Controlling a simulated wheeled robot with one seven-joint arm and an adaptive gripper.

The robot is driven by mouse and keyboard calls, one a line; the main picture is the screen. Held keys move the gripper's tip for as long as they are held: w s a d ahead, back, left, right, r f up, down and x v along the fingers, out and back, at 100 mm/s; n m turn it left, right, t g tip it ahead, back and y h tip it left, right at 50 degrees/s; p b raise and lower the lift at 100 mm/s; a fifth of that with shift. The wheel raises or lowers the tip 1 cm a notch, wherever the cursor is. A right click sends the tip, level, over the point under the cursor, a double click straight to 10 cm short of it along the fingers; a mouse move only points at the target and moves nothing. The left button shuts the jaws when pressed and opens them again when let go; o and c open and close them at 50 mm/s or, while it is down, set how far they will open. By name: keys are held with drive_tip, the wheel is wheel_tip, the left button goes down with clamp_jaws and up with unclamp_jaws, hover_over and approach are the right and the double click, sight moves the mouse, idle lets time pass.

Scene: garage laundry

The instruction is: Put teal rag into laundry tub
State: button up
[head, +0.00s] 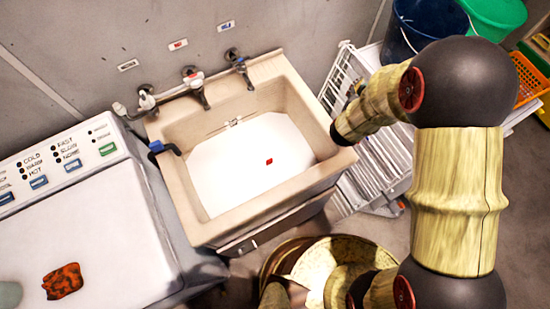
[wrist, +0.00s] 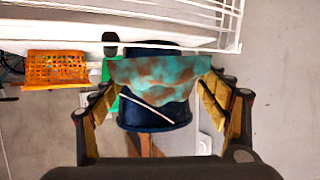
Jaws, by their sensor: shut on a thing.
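The teal rag (wrist: 165,72), mottled with brown stains, is stretched between the fingers of my gripper (wrist: 160,88) in the wrist view. My gripper is shut on it. The laundry tub (head: 283,72) is a beige basin with a white bottom in the middle of the head view. In the head view my arm is to the right of the tub; I cannot make out the rag there. A small red patch (head: 269,161) shows on the tub's white bottom.
A washing machine (head: 110,215) stands left of the tub, with an orange-red rag (head: 63,281) on top. Taps (head: 196,88) project over the tub's back edge. A white rack (head: 375,175), a blue bucket (head: 408,38), a green bucket (head: 497,14) and an orange basket (head: 528,78) are at right.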

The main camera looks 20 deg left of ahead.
drive_tip(key=s+a+m+g+h+p, duration=0.1)
drive_tip(key=s+a, duration=0.2)
drive_tip(key=a, duration=0.2)
drive_tip(key=s+a+m+h+p, duration=0.1)
drive_tip(key=s+a+h, duration=0.15)
drive_tip(key=a, duration=0.35)
drive_tip(key=m+g+h+b, duration=0.2)
drive_tip(key=m+b, duration=0.1)
drive_tip(key=b, duration=0.2)
hover_over(293, 162)
wheel_tip(293, 162, down, 15)
drive_tip(key=shift+s+f+b, duration=0.1)
drive_tip(key=shift+f+b, duration=1.8)
drive_tip(key=shift+f, duration=3.4)
drive_tip(key=shift+f, duration=0.1)
